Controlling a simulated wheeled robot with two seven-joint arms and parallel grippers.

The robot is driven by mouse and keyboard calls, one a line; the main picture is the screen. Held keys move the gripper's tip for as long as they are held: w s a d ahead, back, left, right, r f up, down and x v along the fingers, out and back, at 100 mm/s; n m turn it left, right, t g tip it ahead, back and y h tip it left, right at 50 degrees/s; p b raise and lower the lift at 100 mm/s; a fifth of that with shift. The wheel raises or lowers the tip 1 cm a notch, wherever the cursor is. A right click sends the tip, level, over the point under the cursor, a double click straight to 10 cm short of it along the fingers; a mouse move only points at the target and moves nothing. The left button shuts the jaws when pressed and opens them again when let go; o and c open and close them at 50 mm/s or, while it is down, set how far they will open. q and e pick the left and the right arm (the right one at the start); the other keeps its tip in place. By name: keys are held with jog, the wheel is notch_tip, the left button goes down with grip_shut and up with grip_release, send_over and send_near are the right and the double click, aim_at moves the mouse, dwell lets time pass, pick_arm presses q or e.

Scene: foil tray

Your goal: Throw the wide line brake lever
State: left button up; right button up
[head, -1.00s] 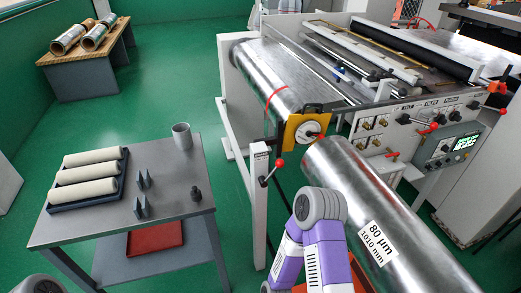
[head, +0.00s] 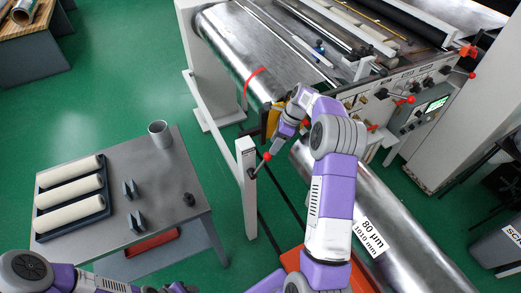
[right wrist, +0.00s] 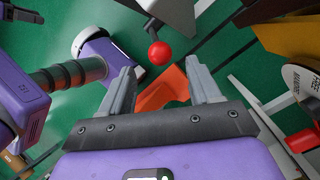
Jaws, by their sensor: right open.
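The brake lever, a thin dark handle with a red ball knob (head: 267,156), is on the white post (head: 247,165) at the front of the machine. Its knob points up and to the right. My right gripper (head: 272,146) is close to the knob. In the right wrist view the open jaws (right wrist: 158,68) point toward the red knob (right wrist: 159,53), which appears between and just beyond the fingertips. Contact cannot be told. My left arm shows at the bottom left of the head view, but its gripper is out of view.
The large metal roll (head: 400,230) lies right of my right arm. The steel roller (head: 235,60) and yellow plate (head: 272,120) are behind the post. A grey table (head: 165,185) with white rolls and a mug (head: 160,133) stands left. Green floor lies between table and post.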

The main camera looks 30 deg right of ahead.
aim_at(267, 155)
jog(key=b+x, duration=0.1)
jog(key=x, duration=0.6)
jog(key=shift+f, duration=0.15)
jog(key=shift+a, duration=0.1)
grip_shut()
